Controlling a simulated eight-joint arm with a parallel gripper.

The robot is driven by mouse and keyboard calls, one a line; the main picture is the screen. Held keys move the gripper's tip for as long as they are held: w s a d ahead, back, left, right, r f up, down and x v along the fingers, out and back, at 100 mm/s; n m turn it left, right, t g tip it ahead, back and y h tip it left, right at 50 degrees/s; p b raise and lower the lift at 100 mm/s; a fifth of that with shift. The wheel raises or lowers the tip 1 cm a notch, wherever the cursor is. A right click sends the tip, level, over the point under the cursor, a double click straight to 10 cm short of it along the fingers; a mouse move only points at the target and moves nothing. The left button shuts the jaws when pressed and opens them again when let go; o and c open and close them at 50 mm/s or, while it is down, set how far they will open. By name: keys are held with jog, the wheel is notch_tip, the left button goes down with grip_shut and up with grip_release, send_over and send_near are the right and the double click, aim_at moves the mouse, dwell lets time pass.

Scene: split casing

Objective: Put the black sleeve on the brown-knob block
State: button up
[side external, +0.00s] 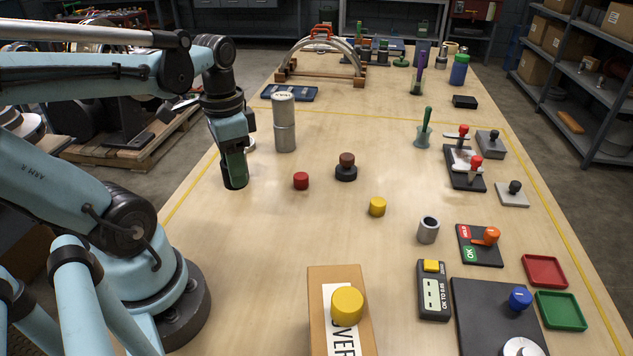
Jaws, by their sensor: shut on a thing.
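My gripper (235,172) points down over the left part of the table. It is shut on a dark, upright cylindrical thing, which I take to be the black sleeve (236,183). The fingers hide much of it, and I cannot tell the gap beneath it. The brown-knob block (346,169) stands on the table to the right of my gripper, with a brown knob above a wide black base. My gripper is clearly apart from it.
A red block (301,181) lies between my gripper and the brown-knob block. A tall grey cylinder (284,124) stands behind. A yellow block (377,207) and a hollow grey sleeve (428,230) are to the right. A cardboard box (321,300) stands at the front.

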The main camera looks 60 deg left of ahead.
jog(key=w+d+r, duration=0.2)
jog(key=w+d, duration=0.1)
jog(key=w, duration=0.5)
jog(key=w+d+r+m, duration=0.1)
jog(key=w+d+r, duration=0.15)
jog(key=w, duration=0.65)
jog(key=w+d+r, duration=0.1)
jog(key=w+d, duration=0.2)
jog(key=w, duration=0.5)
send_over(348, 156)
notch_tip(348, 156, down, 7)
jog(key=shift+r, duration=0.1)
jog(key=shift+f, duration=2.05)
jog(key=shift+f, duration=0.2)
jog(key=o, duration=1.2)
jog(key=shift+r, duration=0.15)
